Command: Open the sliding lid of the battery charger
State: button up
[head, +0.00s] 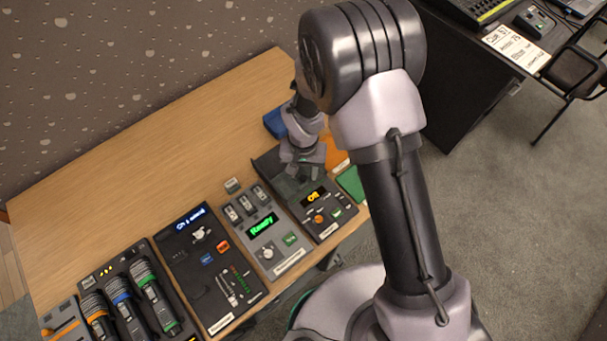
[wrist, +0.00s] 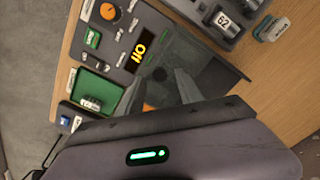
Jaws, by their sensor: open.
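The device under my gripper looks like the battery charger (wrist: 119,37), a dark panel with a lit orange "Off" display, an orange knob and small buttons. It also shows in the head view (head: 325,219), at the right end of the row. Its far part has a dark, smoky surface (wrist: 192,62) that appears to be the sliding lid; I cannot tell how far it is slid. My gripper (wrist: 161,80) is open, its two fingers pointing down over that far part, with nothing visible between them. In the head view my gripper (head: 303,165) hides part of the charger; contact is unclear.
A grey device (head: 265,233) reading "Ready" stands left of the charger, with more dark panels further left. A green tray (wrist: 97,92) with silver cylinders lies beside the charger. A small grey block (wrist: 273,29) stands nearby. The wooden table (head: 130,150) is clear behind.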

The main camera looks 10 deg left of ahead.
jog(key=shift+f, duration=0.75)
grip_shut()
dwell(0.9)
